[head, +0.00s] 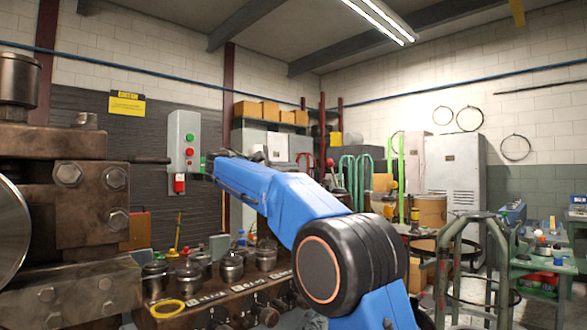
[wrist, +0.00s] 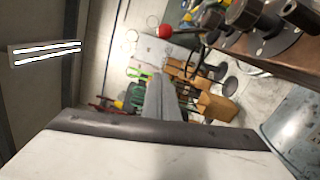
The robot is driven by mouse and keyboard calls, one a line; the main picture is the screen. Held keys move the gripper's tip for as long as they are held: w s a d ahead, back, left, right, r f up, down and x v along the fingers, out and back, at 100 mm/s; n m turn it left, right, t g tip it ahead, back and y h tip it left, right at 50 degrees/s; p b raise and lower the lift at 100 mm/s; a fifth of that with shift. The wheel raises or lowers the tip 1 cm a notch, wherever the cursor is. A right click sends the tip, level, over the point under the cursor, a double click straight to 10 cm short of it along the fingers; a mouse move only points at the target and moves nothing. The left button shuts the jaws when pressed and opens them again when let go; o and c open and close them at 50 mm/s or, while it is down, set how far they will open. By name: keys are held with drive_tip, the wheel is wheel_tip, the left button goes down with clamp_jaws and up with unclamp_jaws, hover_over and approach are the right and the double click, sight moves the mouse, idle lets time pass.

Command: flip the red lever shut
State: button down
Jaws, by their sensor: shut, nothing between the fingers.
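A lever with a round red knob (wrist: 165,31) shows at the top of the wrist view, its dark stem running right toward the brown machine bed (wrist: 292,47). In the head view a red ball knob (head: 330,162) on a dark stem shows just beyond my blue arm. My gripper (wrist: 157,85) points into the middle of the wrist view, its grey fingers shut and empty. In the picture the knob is above the fingertips, apart from them. I cannot make out the fingers in the head view.
A grey control box (head: 184,150) with green and red buttons and a red part below hangs on the wall. Metal pots (head: 231,267) stand on the machine bed. A heavy machine block (head: 75,190) fills the left. Tables and a grey cabinet (head: 455,165) stand at right.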

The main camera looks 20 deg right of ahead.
drive_tip(key=s+d, duration=0.1)
drive_tip(key=d, duration=0.8)
drive_tip(key=shift+d+r, duration=0.2)
drive_tip(key=shift+r, duration=0.2)
drive_tip(key=shift+s, duration=0.1)
drive_tip(key=shift+s+r, duration=0.1)
drive_tip(key=s+d+r+m, duration=0.2)
drive_tip(key=s+d+m, duration=0.1)
drive_tip(key=s+m, duration=0.5)
drive_tip(key=shift+m+y, duration=0.3)
drive_tip(key=shift+m, duration=0.3)
drive_tip(key=shift+s, duration=0.1)
